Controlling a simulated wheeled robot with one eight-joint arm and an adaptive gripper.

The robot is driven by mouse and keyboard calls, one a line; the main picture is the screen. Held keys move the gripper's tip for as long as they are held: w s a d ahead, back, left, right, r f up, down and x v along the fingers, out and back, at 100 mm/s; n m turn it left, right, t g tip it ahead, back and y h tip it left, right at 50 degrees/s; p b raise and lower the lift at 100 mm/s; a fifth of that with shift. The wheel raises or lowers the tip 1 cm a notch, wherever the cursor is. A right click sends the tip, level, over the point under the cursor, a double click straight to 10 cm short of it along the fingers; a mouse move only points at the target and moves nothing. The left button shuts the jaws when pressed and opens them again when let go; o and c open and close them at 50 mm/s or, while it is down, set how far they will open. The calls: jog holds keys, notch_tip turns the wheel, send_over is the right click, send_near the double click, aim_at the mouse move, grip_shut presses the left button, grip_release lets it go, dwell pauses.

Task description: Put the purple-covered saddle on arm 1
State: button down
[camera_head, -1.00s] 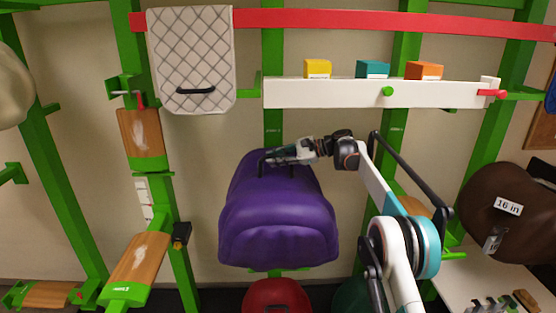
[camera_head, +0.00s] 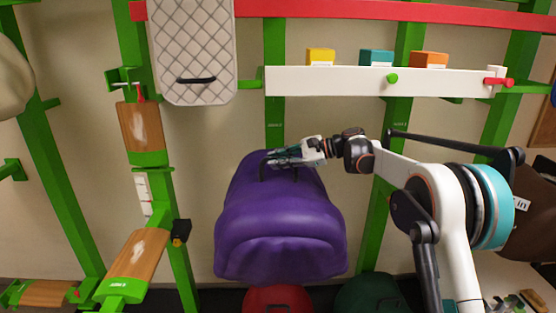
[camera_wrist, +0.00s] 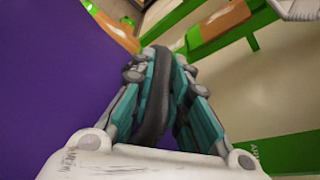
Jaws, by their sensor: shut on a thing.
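The purple-covered saddle (camera_head: 282,228) hangs in front of the wall in the middle of the head view. Its purple side also fills the left of the wrist view (camera_wrist: 50,80). My gripper (camera_head: 272,160) is shut on the black handle (camera_wrist: 157,95) at the saddle's top. Wood-topped green arms stand at the left: an upper one (camera_head: 141,128), a middle one (camera_head: 136,256) and a low one (camera_head: 42,292). Their labels are too small to read, so I cannot tell which is arm 1. The saddle is apart from these arms, to their right.
A quilted pad (camera_head: 194,50) hangs from the red rail (camera_head: 380,12). A white shelf (camera_head: 340,82) holds yellow, teal and orange boxes. A black box (camera_head: 181,232) juts from a left post. A red rounded thing (camera_head: 277,299) is below the saddle. A brown saddle stands at the right.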

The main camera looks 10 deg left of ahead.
jog(key=s, duration=0.2)
jog(key=s+d, duration=0.1)
jog(key=s, duration=0.4)
jog(key=shift+d+r, duration=0.25)
jog(key=shift+d, duration=0.05)
jog(key=s+d+p, duration=0.2)
jog(key=s+d, duration=0.1)
jog(key=s, duration=1)
jog(key=s+d+r+p, duration=0.1)
jog(key=s+d+p, duration=0.1)
jog(key=s, duration=1.2)
jog(key=shift+s+d, duration=0.25)
jog(key=shift+d, duration=0.55)
jog(key=shift+r, duration=0.1)
